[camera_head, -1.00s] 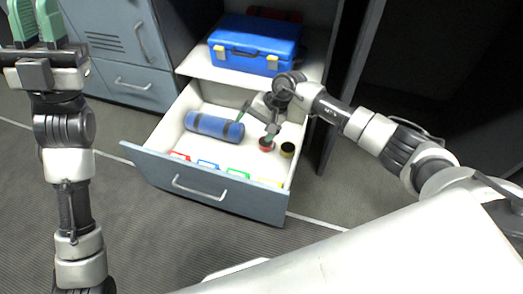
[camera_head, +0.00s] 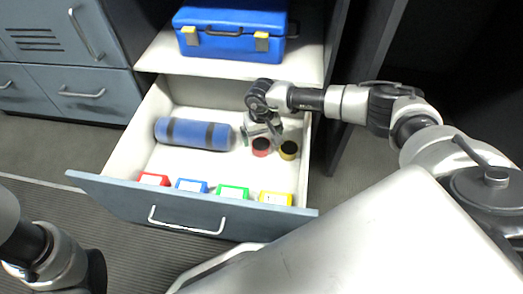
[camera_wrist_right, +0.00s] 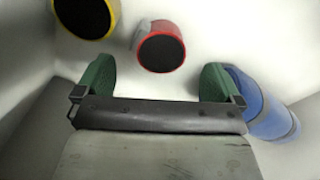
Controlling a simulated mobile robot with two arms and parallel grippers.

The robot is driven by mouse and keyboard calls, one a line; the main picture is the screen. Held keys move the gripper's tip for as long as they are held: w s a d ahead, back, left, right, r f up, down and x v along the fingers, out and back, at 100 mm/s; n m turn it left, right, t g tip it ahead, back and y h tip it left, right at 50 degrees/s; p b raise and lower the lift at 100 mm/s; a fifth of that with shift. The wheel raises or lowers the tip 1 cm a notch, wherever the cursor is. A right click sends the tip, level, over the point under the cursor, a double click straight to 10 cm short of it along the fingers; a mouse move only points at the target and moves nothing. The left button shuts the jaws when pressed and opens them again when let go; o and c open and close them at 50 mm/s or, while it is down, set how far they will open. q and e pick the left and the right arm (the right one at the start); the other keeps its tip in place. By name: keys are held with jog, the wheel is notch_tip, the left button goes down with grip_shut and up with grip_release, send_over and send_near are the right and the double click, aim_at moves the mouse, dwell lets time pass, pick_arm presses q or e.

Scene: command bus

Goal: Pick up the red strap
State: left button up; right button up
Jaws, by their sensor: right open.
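The red strap (camera_head: 261,147) is a small red roll with a dark round face, lying in the open drawer (camera_head: 130,137). It also shows in the right wrist view (camera_wrist_right: 161,48), just beyond the fingertips and roughly between their lines. My right gripper (camera_head: 261,132) is open and empty, just above and beside the red strap. Its green fingers are wide apart in the right wrist view (camera_wrist_right: 158,82), with nothing between them. My left gripper is out of view; only part of my left arm shows at the lower left.
A similar yellow roll (camera_head: 289,150) lies close right of the red one. A blue roll with dark bands (camera_head: 194,133) lies to the left in the drawer. Red, blue, green and yellow labelled holders line the drawer front. A blue case (camera_head: 230,32) stands on the shelf above.

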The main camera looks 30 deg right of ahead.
aim_at(261, 143)
jog(key=shift+w+f+b, duration=0.15)
jog(key=shift+f+b, duration=1.15)
jog(key=shift+f, duration=0.05)
jog(key=shift+w+f+b, duration=0.15)
jog(key=shift+f+b, duration=1.1)
jog(key=shift+f, duration=0.1)
jog(key=shift+r, duration=0.1)
jog(key=c, duration=1)
jog(key=shift+o, duration=0.2)
jog(key=shift+r, duration=0.1)
